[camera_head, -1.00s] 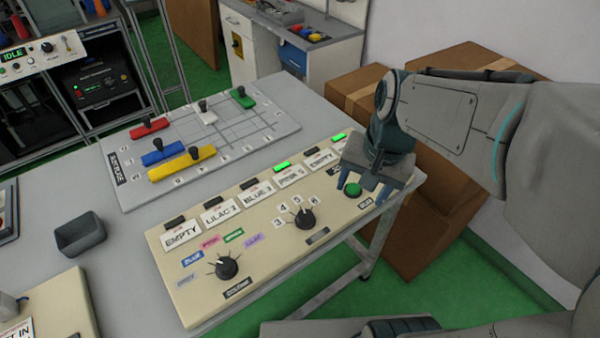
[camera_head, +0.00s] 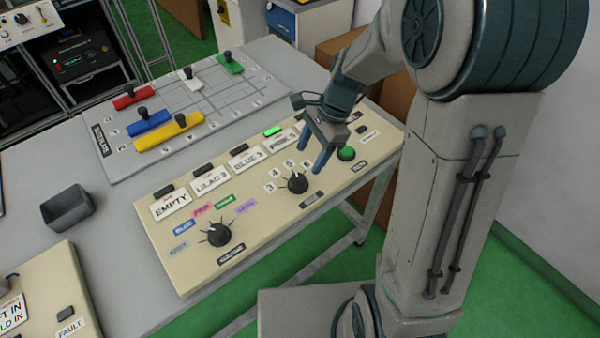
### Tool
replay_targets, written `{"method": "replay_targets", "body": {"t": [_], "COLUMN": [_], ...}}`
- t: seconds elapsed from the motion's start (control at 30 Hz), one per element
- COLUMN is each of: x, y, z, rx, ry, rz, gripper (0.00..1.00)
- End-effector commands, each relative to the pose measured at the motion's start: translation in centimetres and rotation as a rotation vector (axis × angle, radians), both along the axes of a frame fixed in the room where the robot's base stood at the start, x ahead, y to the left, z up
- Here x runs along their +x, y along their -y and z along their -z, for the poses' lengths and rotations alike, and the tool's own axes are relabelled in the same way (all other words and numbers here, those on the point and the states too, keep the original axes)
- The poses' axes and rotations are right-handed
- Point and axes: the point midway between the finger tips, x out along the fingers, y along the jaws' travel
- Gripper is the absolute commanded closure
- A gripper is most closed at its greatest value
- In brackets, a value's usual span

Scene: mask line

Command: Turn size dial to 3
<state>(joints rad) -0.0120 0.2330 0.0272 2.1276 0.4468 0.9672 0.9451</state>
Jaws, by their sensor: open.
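The size dial (camera_head: 298,183) is a black round knob on the right part of the cream control panel (camera_head: 290,224). The numbers 3, 4, 5 and 6 run in an arc from its left side to above it. Its pale pointer mark looks turned upward, near 5, though it is small. My gripper (camera_head: 320,162) is open and empty. It hangs above the panel, just up and right of the size dial, between the dial and the green button (camera_head: 346,153). Its fingers point down and seem apart from the dial.
A second black dial (camera_head: 219,233) with colour labels sits at the panel's lower left. Label plates such as LILAC 3 (camera_head: 212,181) line the back edge. Behind is a grid board (camera_head: 225,105) with coloured handled blocks. A grey tray (camera_head: 68,207) stands at left.

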Motion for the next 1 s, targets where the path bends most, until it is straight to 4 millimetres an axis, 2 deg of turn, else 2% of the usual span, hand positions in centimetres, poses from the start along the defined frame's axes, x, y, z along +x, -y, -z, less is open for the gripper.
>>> {"method": "replay_targets", "body": {"t": [0.1,0.3,0.5,0.77,0.8,0.93,0.97,1.0], "x": [-0.5,-0.9,-1.0,-1.1,-1.1,-1.0,-1.0,-1.0], "y": [-0.9,-2.1,-2.6,-2.6,-2.6,-2.6,-2.6,-2.6], "z": [2.5,5.5,6.7,6.9,6.9,6.8,6.8,6.8], "rx": [0.0,-0.001,0.0,0.0,0.0,0.0,0.0,0.0], "ry": [-0.004,-0.001,0.0,0.002,0.002,0.002,0.002,0.002], "rz": [-0.002,-0.002,-0.001,-0.001,-0.001,-0.001,-0.001,-0.001], "gripper": [0.41,0.41,0.41,0.41,0.44,0.8,0.86,0.86]}}
